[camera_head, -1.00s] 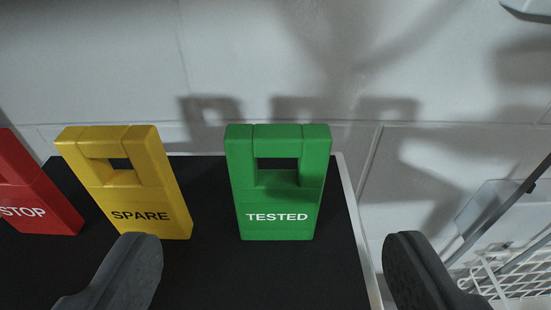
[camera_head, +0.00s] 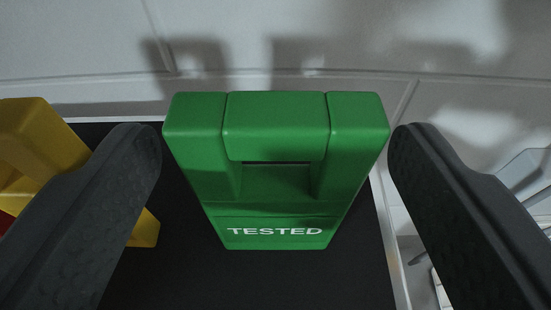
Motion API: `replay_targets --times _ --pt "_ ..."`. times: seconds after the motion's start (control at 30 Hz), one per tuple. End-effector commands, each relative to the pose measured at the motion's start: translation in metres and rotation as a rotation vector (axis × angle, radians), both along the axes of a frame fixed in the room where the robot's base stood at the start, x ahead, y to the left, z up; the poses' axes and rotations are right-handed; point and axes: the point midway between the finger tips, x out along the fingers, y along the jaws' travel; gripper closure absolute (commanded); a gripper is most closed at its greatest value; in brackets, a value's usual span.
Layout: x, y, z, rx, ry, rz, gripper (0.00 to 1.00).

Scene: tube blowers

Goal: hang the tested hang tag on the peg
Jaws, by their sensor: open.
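The green tag marked TESTED (camera_head: 275,190) stands upright on a black surface, with its slotted handle at the top. My gripper (camera_head: 275,140) is open, with one dark finger on each side of the tag's upper part. The right fingertip is very close to the tag's right edge; I cannot tell whether it touches. A small gap shows between the left fingertip and the tag's left edge. The peg is not in view.
A yellow tag (camera_head: 35,145) stands to the left, partly hidden behind my left finger, with a bit of red at the left edge. The black tray (camera_head: 180,280) has a pale rim on the right. A light wall (camera_head: 290,35) rises behind.

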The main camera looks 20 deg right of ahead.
Motion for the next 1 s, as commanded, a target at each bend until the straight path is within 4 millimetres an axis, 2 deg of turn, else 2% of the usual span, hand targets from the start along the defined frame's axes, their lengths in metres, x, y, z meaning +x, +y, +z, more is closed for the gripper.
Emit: replay_targets --times 0.07,0.2,0.23,0.63,0.77,0.97,1.0 --pt "0.0 0.0 0.0 0.0 0.0 0.0 0.32" --pt "0.0 0.0 0.0 0.0 0.0 0.0 0.71" --pt "0.0 0.0 0.0 0.0 0.0 0.0 0.77" --pt "0.0 0.001 0.004 0.0 0.0 0.0 0.77" --pt "-0.001 0.0 0.014 0.001 0.001 0.0 0.77" --pt "-0.001 0.001 0.041 0.0 0.001 0.002 0.77" --pt "-0.007 -0.001 0.038 0.0 0.002 0.0 0.77"
